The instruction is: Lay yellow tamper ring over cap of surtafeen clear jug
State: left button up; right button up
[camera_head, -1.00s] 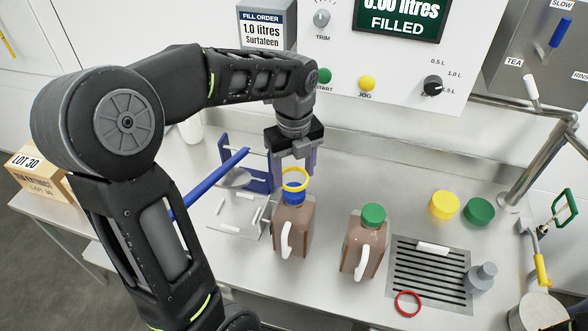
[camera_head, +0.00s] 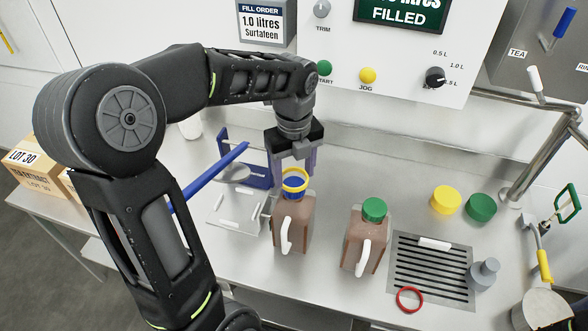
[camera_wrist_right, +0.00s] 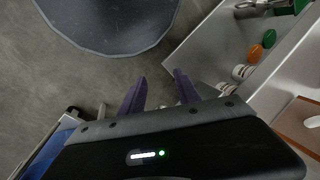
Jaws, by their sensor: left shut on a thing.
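The yellow ring (camera_head: 295,172) is at the blue cap (camera_head: 293,184) of the left jug (camera_head: 295,225), which holds brown liquid and has a white handle. Blue shows inside the ring and below it, so the ring looks to be around the cap's top; I cannot tell if it rests fully down. My left gripper (camera_head: 300,162) is just above and behind the cap, shut on the ring, its fingers pointing down. My right gripper (camera_wrist_right: 160,92) shows in the right wrist view, its two fingers apart and empty over the floor.
A similar jug (camera_head: 367,240) with a green cap (camera_head: 374,208) stands to the right. Yellow (camera_head: 446,200) and green (camera_head: 480,207) lids lie behind a drain grate (camera_head: 430,272). A red ring (camera_head: 409,299) lies near the front edge. A blue stand (camera_head: 243,165) is at left.

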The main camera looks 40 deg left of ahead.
pick_arm(q)
jog(key=shift+f+b, duration=0.55)
jog(key=shift+f, duration=0.3)
jog(key=o, duration=1.4)
jog(key=shift+c, duration=0.2)
jog(key=shift+r, duration=0.1)
notch_tip(320, 180, up, 7)
jog(key=p, duration=0.6)
